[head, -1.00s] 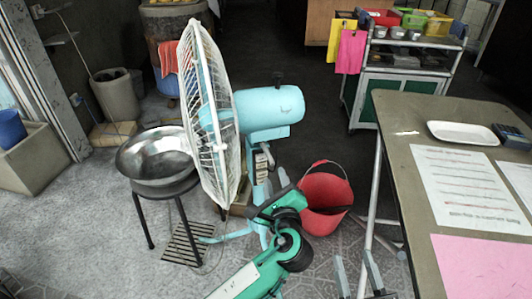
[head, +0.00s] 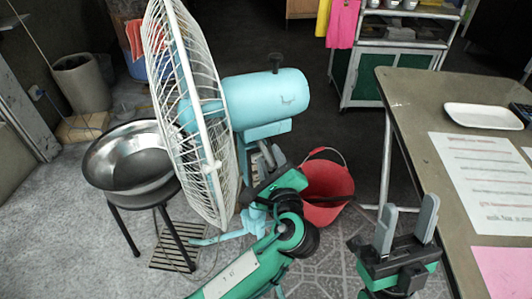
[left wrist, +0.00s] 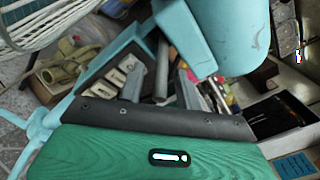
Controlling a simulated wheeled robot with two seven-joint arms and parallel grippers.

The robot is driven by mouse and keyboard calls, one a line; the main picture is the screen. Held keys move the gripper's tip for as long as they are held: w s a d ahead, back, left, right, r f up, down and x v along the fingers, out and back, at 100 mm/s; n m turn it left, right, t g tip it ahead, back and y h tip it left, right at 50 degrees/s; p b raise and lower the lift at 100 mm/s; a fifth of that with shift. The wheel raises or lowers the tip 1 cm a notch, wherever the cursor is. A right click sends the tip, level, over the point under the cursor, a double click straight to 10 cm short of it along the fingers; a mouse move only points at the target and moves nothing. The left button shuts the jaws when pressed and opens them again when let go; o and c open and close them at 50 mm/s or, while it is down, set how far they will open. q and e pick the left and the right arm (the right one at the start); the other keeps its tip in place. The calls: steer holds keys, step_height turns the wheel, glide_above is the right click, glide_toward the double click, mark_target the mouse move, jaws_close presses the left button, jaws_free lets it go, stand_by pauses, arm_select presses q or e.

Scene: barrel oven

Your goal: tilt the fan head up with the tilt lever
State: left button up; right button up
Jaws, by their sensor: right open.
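The fan has a teal motor housing (head: 265,95) and a large white wire cage (head: 192,110) facing left. A dark knob (head: 276,61) stands on top of the housing. I cannot tell for sure which part is the tilt lever. My left gripper (head: 266,160) is just below the housing, beside the fan's neck and control box. In the left wrist view its grey fingers (left wrist: 176,90) stand apart, with a grey rod (left wrist: 162,68) showing between or behind them; contact is unclear. White buttons (left wrist: 107,82) show on the control box. My right gripper (head: 405,218) is open and empty, pointing up beside the table.
A table (head: 410,95) with papers and a white tray (head: 482,116) fills the right. A red bucket (head: 328,190) stands behind the left wrist. A metal bowl (head: 130,160) rests on a black stool at left. A cart (head: 400,70) stands behind.

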stand_by(0.3)
arm_select(q)
jaws_close()
steer(key=shift+w+a+f+t+y, duration=0.2)
steer(key=shift+f+t+y, duration=0.1)
steer(key=shift+f+t, duration=0.35)
steer(key=shift+r, duration=0.1)
